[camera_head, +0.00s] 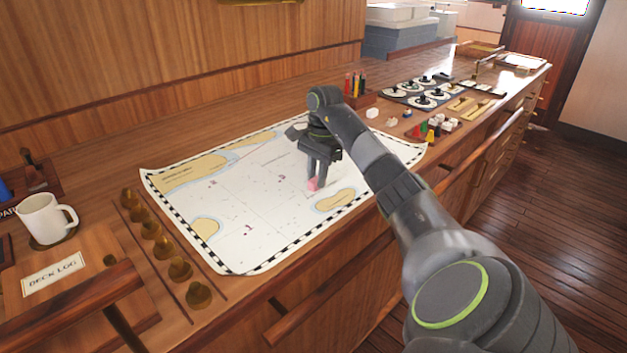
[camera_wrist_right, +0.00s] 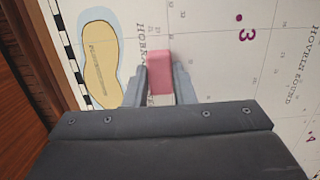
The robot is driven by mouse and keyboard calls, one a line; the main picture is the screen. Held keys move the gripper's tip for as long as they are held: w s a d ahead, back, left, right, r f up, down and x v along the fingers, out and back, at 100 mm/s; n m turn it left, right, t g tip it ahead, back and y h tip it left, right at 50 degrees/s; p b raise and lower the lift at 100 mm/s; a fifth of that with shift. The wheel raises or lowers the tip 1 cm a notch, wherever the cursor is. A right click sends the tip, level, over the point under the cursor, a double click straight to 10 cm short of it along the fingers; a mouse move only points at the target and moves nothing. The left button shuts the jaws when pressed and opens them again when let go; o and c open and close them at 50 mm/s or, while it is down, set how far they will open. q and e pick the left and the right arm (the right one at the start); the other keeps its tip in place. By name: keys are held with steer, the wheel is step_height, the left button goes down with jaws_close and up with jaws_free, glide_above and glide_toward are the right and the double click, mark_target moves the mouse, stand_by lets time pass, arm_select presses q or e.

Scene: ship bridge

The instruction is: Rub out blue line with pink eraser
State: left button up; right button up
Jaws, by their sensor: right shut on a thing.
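A pink eraser (camera_head: 313,184) is held in my right gripper (camera_head: 316,176), low over the nautical chart (camera_head: 262,222) near the yellow island at its front right. I cannot tell whether the eraser touches the paper. A thin reddish line runs across the upper part of the chart. I see no blue line in either view; the arm hides part of the chart. My left gripper is not in view.
A pencil holder (camera_head: 358,92) and small blocks stand behind the chart to the right. A white mug (camera_head: 45,218), a deck log (camera_head: 53,274) and a row of brass knobs (camera_head: 163,249) lie to the left. The chart's left half is clear.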

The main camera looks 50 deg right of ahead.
steer(key=shift+d, duration=0.3)
steer(key=shift+w+d+b, duration=0.25)
steer(key=shift+d+b, duration=0.05)
steer(key=shift+d, duration=0.75)
steer(key=shift+d, duration=0.15)
steer(key=shift+w+d, duration=0.25)
steer(key=shift+d, duration=0.8)
